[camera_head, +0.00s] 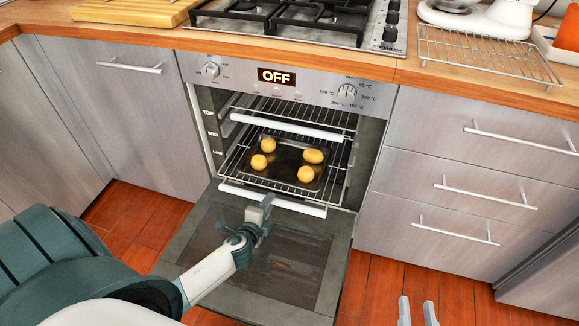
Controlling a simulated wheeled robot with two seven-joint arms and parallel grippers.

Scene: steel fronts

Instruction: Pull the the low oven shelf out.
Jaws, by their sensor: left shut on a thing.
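The oven (200,130) stands with its door (205,238) folded down flat toward me. Inside, the low shelf (300,206) is a wire rack with a white front bar, and a dark tray (285,173) with several round yellow items rests on it. A higher rack (290,125) with its own white bar sits above. My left gripper (262,203) is at the middle of the low shelf's front bar, shut on it, and covers part of it. My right gripper (417,310) is at the bottom edge, its two fingers apart and empty.
Steel drawers (455,200) with bar handles flank the oven on the right, and cabinets (130,110) on the left. A gas hob (300,20) and a wire cooling rack (485,52) sit on the wooden counter. The floor (380,290) right of the door is clear.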

